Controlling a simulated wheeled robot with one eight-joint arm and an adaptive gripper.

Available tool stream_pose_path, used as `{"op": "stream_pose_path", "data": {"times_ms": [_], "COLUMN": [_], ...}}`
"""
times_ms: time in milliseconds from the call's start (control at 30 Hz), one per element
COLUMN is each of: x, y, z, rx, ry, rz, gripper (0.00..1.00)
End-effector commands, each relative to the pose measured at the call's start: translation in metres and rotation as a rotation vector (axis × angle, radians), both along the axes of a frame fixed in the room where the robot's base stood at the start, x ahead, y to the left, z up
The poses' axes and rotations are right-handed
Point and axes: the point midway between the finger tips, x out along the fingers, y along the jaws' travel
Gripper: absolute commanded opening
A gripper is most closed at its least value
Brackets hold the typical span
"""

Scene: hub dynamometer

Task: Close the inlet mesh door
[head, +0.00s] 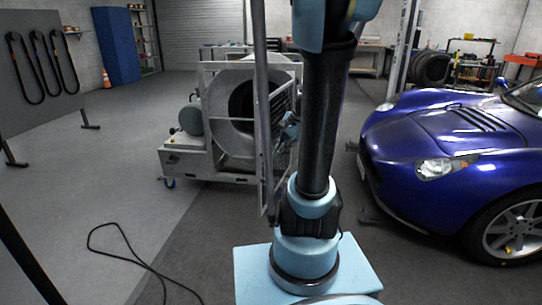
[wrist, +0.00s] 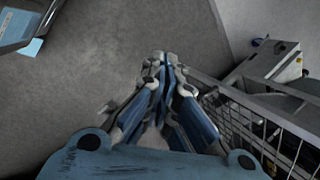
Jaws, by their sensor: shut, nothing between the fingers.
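The inlet mesh door (head: 281,158) stands swung out from the front of the pale fan cart (head: 187,158), seen nearly edge-on in the head view. The round inlet (head: 226,125) behind it is partly uncovered. In the wrist view the door's wire grid and frame (wrist: 248,122) run along the lower right. My gripper (wrist: 163,62) is shut and empty, its fingertips beside the door's frame, over the floor. In the head view my gripper (head: 289,122) shows at the door, partly hidden by my arm. I cannot tell whether it touches the door.
A blue car (head: 440,150) stands close on the right. A black cable (head: 125,240) lies on the floor at lower left. A dark panel with hanging belts (head: 40,75) stands at the left. Floor left of the cart is mostly clear.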

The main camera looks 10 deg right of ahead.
Motion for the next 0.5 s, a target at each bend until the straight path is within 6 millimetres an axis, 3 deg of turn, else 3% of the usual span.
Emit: {"op": "stream_pose_path", "data": {"times_ms": [500], "x": [0.107], "y": [-0.055], "z": [-0.018], "rx": [0.352], "ry": [0.185], "rz": [-0.544], "gripper": [0.0]}}
